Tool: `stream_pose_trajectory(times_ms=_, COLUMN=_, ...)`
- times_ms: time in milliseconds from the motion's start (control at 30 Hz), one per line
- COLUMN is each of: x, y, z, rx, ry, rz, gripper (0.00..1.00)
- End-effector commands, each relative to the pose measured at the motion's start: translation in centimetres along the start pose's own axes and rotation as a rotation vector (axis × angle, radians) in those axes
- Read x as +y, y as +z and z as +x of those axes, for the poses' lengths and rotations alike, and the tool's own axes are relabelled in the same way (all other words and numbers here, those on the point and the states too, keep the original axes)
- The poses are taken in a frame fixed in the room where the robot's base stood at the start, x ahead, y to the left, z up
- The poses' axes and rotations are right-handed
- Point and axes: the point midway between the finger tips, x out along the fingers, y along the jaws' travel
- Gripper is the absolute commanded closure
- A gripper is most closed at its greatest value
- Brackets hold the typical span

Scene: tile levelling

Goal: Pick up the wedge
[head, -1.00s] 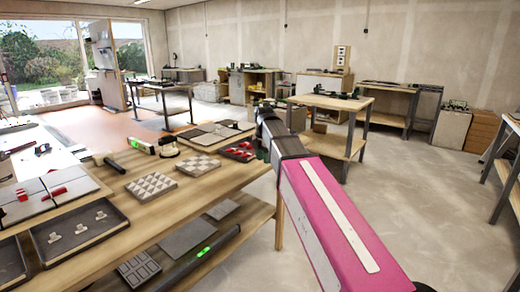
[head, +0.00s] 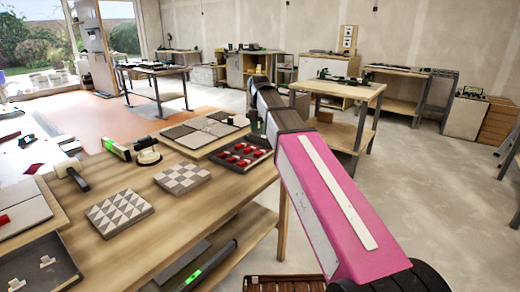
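Red wedges (head: 240,153) lie in a dark tray (head: 228,165) near the far right end of the wooden workbench (head: 150,235). Another red piece (head: 33,168) lies on the white surface at the left, and one more red piece (head: 4,219) is on a grey tile at the left edge. I cannot tell which wedge the task means. My pink arm reaches forward from the lower right, past the bench's right end. My gripper's fingers are not visible; the dark far end of the arm lies just right of the tray.
Two patterned tile samples (head: 119,212) (head: 182,178) lie mid-bench. Grey tiles (head: 207,131) lie behind the tray. A green-marked level (head: 118,150) and a mallet (head: 72,172) lie farther left. A tray with clips (head: 38,272) is near left. Open floor (head: 440,190) spreads to the right.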

Motion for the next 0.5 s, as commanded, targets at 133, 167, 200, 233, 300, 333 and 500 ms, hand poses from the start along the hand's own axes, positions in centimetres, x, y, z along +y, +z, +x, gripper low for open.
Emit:
stream_pose_trajectory(times_ms=133, x=0.0, y=0.0, z=1.0, rx=0.000, ry=0.000, rz=0.000, gripper=0.64)
stream_pose_trajectory(times_ms=167, x=0.0, y=-0.1, z=1.4, rx=0.000, ry=-0.001, rz=0.000, gripper=0.64)
stream_pose_trajectory(times_ms=200, x=-0.1, y=-0.1, z=1.9, rx=0.001, ry=-0.001, rz=0.000, gripper=0.64)
stream_pose_trajectory(times_ms=233, x=-0.1, y=-0.1, z=2.2, rx=0.001, ry=-0.001, rz=0.001, gripper=0.64)
stream_pose_trajectory(times_ms=300, x=-0.1, y=-0.1, z=3.2, rx=0.001, ry=-0.001, rz=0.001, gripper=0.64)
stream_pose_trajectory(times_ms=333, x=0.0, y=-0.1, z=3.7, rx=0.001, ry=-0.001, rz=0.001, gripper=0.64)
stream_pose_trajectory(times_ms=500, x=0.0, y=0.0, z=5.4, rx=0.000, ry=0.000, rz=0.001, gripper=0.64)
